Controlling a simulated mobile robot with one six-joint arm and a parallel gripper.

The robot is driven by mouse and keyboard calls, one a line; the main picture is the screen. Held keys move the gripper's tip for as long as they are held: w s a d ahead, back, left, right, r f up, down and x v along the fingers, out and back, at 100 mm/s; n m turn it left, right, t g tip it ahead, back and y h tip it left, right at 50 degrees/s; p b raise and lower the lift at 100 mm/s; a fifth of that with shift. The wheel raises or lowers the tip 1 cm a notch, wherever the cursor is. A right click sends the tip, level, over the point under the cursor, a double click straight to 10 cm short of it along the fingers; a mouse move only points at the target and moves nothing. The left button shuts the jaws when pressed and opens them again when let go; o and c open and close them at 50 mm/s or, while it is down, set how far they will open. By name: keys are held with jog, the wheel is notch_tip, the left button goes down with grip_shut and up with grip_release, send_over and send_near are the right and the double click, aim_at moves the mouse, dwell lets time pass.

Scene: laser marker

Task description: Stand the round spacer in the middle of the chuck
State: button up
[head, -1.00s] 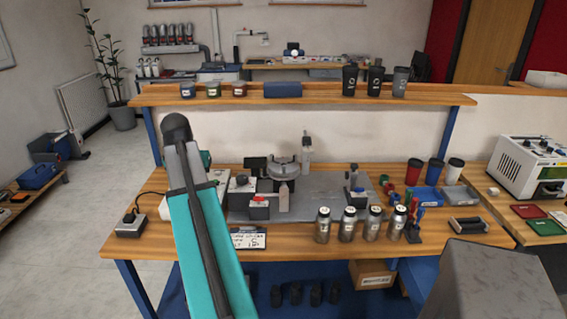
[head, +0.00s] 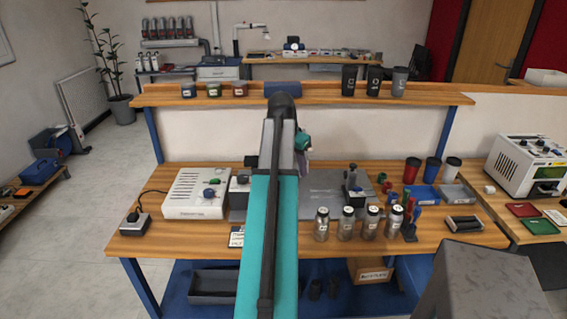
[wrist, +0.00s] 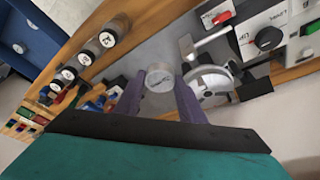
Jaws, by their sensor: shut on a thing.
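My gripper (wrist: 159,88) is shut on the round spacer (wrist: 160,75), a short pale grey ring held between the two purple fingers in the wrist view. The chuck (wrist: 212,84), a round silver part, shows just right of the right finger, partly covered by it. The spacer is beside the chuck in this picture; the height between them cannot be told. In the head view my arm covers the chuck and the spacer.
A white control box (head: 197,193) stands left on the bench. Several steel bottles (head: 347,224) line its front edge. A small post (head: 352,183) stands right of my arm on the grey plate (head: 319,186). A blue tray (head: 424,197) lies further right.

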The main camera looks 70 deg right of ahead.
jog(key=shift+s+d+r+m, duration=0.1)
jog(key=shift+s+d+m, duration=0.1)
jog(key=shift+s, duration=0.35)
jog(key=shift+s+d+r+m, duration=0.1)
jog(key=shift+s+d, duration=0.05)
jog(key=shift+s, duration=0.4)
jog(key=w+d+p, duration=0.1)
jog(key=w+d, duration=0.2)
jog(key=w+d+f+p, duration=0.1)
jog(key=w+d+p, duration=0.1)
jog(key=w+d, duration=0.1)
jog(key=w+d+p, duration=0.1)
jog(key=w+d, duration=0.3)
jog(key=shift+w+d+f, duration=0.1)
jog(key=shift+w+f, duration=0.1)
jog(key=shift+w, duration=0.1)
jog(key=shift+w+d+p, duration=0.3)
jog(key=shift+p, duration=0.05)
jog(key=shift+w+d+f+p, duration=0.15)
jog(key=shift+w+f+p, duration=0.05)
jog(key=shift+f+p, duration=0.75)
jog(key=shift+f, duration=0.9)
jog(key=shift+f, duration=0.1)
